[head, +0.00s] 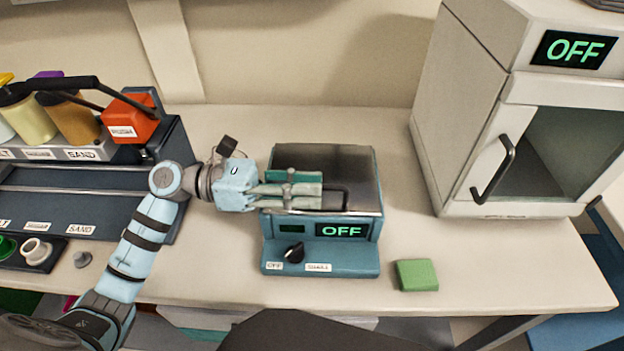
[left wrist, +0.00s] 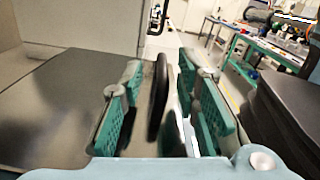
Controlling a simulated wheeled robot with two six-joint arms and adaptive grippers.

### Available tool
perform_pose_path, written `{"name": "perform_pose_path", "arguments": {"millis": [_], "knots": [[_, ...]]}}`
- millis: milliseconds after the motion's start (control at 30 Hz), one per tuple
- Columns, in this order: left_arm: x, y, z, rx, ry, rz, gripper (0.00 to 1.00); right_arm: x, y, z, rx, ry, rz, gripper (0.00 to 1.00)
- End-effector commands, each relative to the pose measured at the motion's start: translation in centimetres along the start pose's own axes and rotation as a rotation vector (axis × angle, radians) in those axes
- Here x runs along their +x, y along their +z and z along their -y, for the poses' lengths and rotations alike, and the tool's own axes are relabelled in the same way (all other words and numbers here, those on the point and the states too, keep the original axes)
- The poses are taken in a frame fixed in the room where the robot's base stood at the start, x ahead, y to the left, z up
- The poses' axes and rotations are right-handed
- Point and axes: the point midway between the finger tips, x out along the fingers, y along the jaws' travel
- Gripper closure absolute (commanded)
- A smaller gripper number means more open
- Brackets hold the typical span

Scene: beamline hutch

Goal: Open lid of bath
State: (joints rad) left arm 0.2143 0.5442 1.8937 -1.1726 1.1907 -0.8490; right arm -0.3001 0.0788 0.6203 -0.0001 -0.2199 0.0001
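The bath (head: 345,258) is a blue box on the bench with a dark, closed lid (head: 325,158), an OFF display and a black knob (head: 294,252) on its front. The lid's black handle (head: 347,197) is at its front edge. My left gripper (head: 318,192) reaches over the lid from the left, pointing right along the handle. In the left wrist view, its green-padded fingers (left wrist: 160,80) stand open on either side of the black handle (left wrist: 157,105), with gaps visible at both sides. The fingers partly hide the handle in the head view. My right gripper is not in view.
A white cabinet (head: 465,125) with a glass door and OFF display stands at right. A green block (head: 416,275) lies on the bench right of the bath. A rack (head: 60,190) with bottles and an orange block (head: 128,118) stands at left, near my left arm.

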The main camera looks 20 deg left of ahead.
Motion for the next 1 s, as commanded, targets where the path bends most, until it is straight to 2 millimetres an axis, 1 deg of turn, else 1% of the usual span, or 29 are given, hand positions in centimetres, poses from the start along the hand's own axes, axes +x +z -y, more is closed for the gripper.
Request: {"name": "perform_pose_path", "arguments": {"millis": [33, 133, 367, 400, 467, 500, 567, 1000], "knots": [[0.52, 0.15, 0.05, 0.000, -0.001, 0.002, 0.71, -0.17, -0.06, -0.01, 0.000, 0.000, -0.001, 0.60], [1.12, 0.08, 0.03, 0.001, 0.000, 0.000, 0.71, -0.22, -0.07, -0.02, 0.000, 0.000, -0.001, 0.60], [1.24, -0.01, 0.01, 0.000, 0.001, -0.001, 0.71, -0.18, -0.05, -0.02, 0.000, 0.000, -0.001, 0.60], [1.23, -0.01, 0.01, 0.000, 0.001, -0.001, 0.74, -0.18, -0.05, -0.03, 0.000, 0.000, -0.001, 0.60], [1.22, -0.01, 0.01, 0.000, 0.001, -0.001, 0.84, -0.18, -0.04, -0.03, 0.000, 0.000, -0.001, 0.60], [1.22, -0.02, 0.00, 0.000, 0.001, -0.001, 0.90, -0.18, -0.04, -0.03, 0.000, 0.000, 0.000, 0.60], [1.21, -0.02, 0.00, 0.000, 0.001, -0.001, 1.00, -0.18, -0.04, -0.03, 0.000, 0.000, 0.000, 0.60], [1.18, 0.13, 0.01, -0.008, 0.002, -0.001, 1.00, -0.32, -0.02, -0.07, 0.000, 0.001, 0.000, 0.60]]}}
